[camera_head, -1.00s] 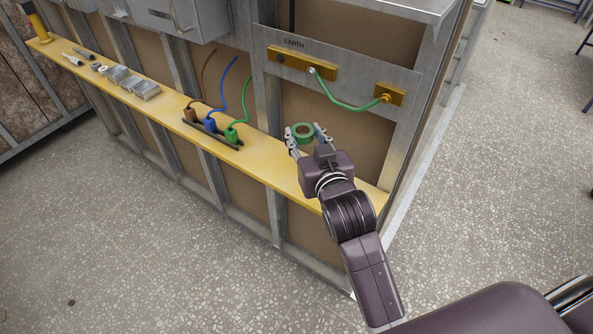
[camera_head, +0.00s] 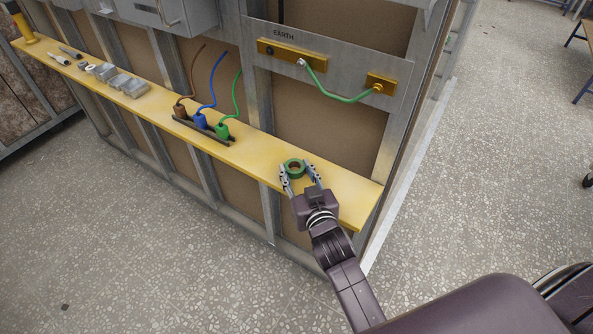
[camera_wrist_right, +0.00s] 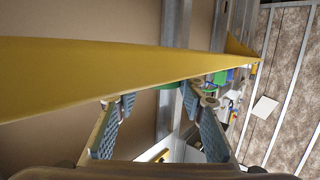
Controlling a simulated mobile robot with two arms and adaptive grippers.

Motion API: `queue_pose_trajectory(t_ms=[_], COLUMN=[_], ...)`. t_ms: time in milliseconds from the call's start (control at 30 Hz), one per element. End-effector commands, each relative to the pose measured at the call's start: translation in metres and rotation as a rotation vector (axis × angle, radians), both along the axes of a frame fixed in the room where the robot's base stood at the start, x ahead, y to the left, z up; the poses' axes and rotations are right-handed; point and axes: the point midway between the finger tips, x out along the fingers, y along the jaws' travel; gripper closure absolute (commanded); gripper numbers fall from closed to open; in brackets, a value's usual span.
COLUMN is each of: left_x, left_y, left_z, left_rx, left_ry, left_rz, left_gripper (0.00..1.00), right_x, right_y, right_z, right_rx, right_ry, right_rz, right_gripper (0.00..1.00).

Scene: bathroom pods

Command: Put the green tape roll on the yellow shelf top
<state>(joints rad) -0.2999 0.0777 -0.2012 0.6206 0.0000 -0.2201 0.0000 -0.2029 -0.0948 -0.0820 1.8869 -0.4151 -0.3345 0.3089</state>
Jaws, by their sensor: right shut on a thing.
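The green tape roll (camera_head: 294,168) is a ring with a brown inner core. It is between the fingertips of my right gripper (camera_head: 298,172), which is shut on it. In the head view the roll is over the right part of the yellow shelf top (camera_head: 345,196). I cannot tell whether it touches the surface or is just above it. In the wrist view the two fingers (camera_wrist_right: 157,104) are at the shelf's edge (camera_wrist_right: 80,80), and the roll is mostly hidden. My left gripper is not in view.
Brown, blue and green plugs (camera_head: 200,122) stand in a dark rack on the shelf, left of the roll. Grey boxes (camera_head: 128,85) and small tools lie farther left. A green cable (camera_head: 338,95) hangs from the EARTH panel above. The shelf is clear around the roll.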

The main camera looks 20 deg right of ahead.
Motion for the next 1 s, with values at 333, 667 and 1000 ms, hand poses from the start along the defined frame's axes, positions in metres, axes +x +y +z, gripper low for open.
queue_pose_trajectory(t_ms=[333,667,1000], left_x=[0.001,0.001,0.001], left_y=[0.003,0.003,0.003], left_z=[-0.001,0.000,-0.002], left_rx=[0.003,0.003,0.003], left_ry=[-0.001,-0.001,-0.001], left_rz=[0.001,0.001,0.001], left_gripper=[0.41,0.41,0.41], right_x=[0.000,0.000,-0.038], right_y=[0.000,0.000,0.002], right_z=[-0.002,-0.001,0.007], right_rx=[0.000,0.000,0.002], right_ry=[0.000,0.000,0.003], right_rz=[0.000,0.000,-0.001], right_gripper=[0.51,0.46,0.46])
